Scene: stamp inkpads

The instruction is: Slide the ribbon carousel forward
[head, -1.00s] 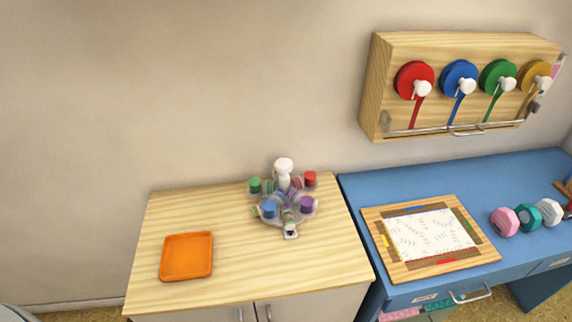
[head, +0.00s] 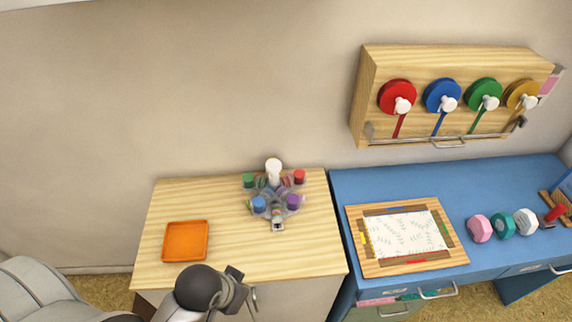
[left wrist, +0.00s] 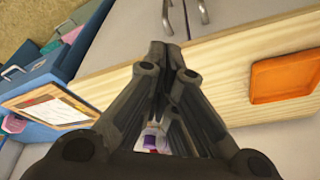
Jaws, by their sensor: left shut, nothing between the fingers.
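The ribbon carousel (head: 269,205) stands toward the back right of the light wood cabinet top (head: 220,240). It has a white knob (head: 273,168) at the back, green, red, blue and purple spools around it, and a small pale tab at the front. In the left wrist view a small part of it, with purple and white (left wrist: 155,138), shows between my finger links. My left gripper (head: 235,273) is at the cabinet's front edge, in front of the carousel and apart from it. Its fingers (left wrist: 168,50) are together and hold nothing. My right gripper is not in view.
An orange tray (head: 185,241) lies on the cabinet's left side. To the right, a blue desk (head: 335,185) bears a framed board (head: 405,238) and coloured knobbed stamps (head: 503,223). A ribbon rack (head: 445,95) hangs on the wall. The cabinet's front middle is clear.

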